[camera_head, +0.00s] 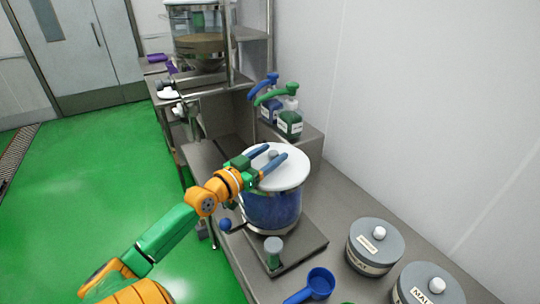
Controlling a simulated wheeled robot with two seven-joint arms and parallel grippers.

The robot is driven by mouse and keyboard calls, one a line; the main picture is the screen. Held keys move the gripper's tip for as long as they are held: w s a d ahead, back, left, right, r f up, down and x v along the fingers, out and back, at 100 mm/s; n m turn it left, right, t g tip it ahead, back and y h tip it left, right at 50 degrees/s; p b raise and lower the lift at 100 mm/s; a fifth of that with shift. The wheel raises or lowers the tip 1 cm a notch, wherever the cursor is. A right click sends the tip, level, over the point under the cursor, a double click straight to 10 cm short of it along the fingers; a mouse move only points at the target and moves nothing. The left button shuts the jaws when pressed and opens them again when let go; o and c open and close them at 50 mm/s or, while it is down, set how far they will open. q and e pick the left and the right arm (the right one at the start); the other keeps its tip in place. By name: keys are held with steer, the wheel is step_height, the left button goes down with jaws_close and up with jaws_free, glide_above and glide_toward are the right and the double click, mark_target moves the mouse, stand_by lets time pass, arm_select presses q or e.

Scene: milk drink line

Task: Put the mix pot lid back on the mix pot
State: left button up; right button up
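The mix pot (272,212) is a clear vessel that looks blue inside, standing on a grey plate on the steel counter. Its white round lid (289,180) lies level across the top of the pot; I cannot tell whether it is fully seated. A small grey knob (273,154) is at the lid's middle. My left gripper (277,151) reaches in from the left over the lid, its two blue fingers apart on either side of the knob. The fingers hide part of the lid and knob. My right gripper is not in view.
Two grey lidded canisters (367,259) stand at the front right. A blue scoop (319,284) lies at the front. Pump bottles (290,122) stand behind the pot, near the white wall. A small grey-topped post (273,246) stands before the pot. Green floor is clear at left.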

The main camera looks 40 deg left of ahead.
arm_select(q)
steer(key=shift+d+f, duration=0.1)
steer(key=shift+d, duration=0.05)
steer(key=shift+s+f, duration=0.15)
steer(key=shift+s, duration=0.2)
steer(key=s+b, duration=0.2)
steer(key=s, duration=0.2)
steer(key=s+b, duration=0.2)
steer(key=s, duration=0.1)
steer(key=shift+s+f, duration=0.2)
steer(key=shift+s, duration=0.15)
steer(key=s+b, duration=0.1)
steer(key=b, duration=0.1)
steer(key=s+b, duration=0.2)
steer(key=shift+s+d+r, duration=0.15)
steer(key=shift+r, duration=0.25)
